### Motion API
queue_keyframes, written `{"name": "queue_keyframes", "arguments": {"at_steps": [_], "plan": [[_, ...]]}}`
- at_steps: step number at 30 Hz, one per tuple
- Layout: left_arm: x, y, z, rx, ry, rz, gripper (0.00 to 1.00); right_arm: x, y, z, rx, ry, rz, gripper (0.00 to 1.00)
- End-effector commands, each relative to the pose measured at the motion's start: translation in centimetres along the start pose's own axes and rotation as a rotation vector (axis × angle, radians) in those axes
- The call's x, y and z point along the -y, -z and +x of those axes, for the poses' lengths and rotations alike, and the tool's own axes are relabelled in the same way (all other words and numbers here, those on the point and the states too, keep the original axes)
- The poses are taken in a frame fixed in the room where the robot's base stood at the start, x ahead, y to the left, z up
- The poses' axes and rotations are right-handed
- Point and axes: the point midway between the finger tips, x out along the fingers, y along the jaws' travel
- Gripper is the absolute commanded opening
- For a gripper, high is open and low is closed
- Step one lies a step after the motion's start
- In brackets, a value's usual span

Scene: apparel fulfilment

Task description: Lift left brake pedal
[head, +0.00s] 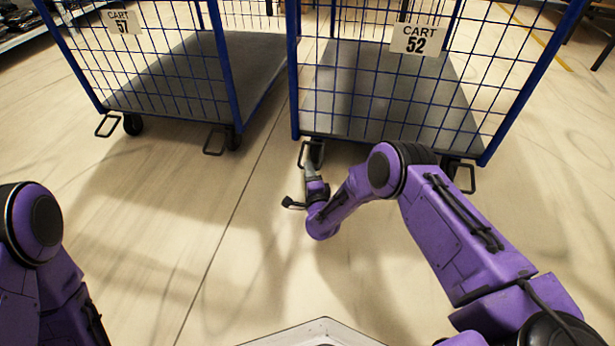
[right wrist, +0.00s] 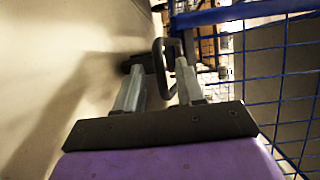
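The left brake pedal (head: 300,155) of Cart 52 is a dark wire loop at the cart's front left corner, low over the floor. In the right wrist view the pedal (right wrist: 155,62) shows as a black loop between my two fingertips, its right side close to the right finger. My right gripper (head: 312,162) reaches the pedal from the front; in its wrist view the gripper (right wrist: 160,66) is open, with a clear gap between the fingers. I cannot tell whether a finger touches the pedal. My left arm shows at the left edge, but its gripper is out of view.
Cart 52 (head: 385,95) has blue mesh walls and a grey deck. Its right brake pedal (head: 464,178) is partly hidden beside my right arm. Cart 57 (head: 185,80) stands to the left with two similar pedals. The floor in front of both carts is clear.

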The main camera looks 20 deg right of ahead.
Motion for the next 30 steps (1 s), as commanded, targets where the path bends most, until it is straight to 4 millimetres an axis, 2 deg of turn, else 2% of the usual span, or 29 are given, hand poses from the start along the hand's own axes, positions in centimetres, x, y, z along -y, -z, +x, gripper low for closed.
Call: {"name": "queue_keyframes", "arguments": {"at_steps": [1,5,13,14,15,17,25,30], "plan": [[-0.7,0.0,0.7,-0.025,-0.004,-0.047,0.43,-0.6,0.1,0.9,-0.002,0.003,0.001,0.38],[-1.4,0.6,0.6,-0.066,-0.009,-0.13,0.43,-0.2,0.0,2.2,-0.001,0.001,0.0,0.38],[-1.6,0.8,0.4,-0.076,-0.011,-0.153,0.43,0.1,0.0,2.5,-0.001,-0.001,-0.001,0.38],[-1.6,0.8,0.4,-0.076,-0.011,-0.153,0.43,0.1,0.0,2.5,-0.001,-0.001,-0.001,0.35],[-1.6,0.8,0.4,-0.076,-0.011,-0.152,0.43,0.1,0.0,2.5,-0.001,-0.001,-0.001,0.22],[-1.6,0.8,0.4,-0.076,-0.01,-0.152,0.43,0.1,0.0,2.5,-0.001,-0.001,-0.001,0.02],[-1.4,0.8,0.2,-0.068,-0.009,-0.137,0.43,0.2,0.1,2.3,-0.001,-0.005,0.0,0.0],[0.1,0.5,-0.6,-0.006,0.002,-0.013,0.43,0.9,0.2,1.1,-0.002,-0.034,0.009,0.0]]}}
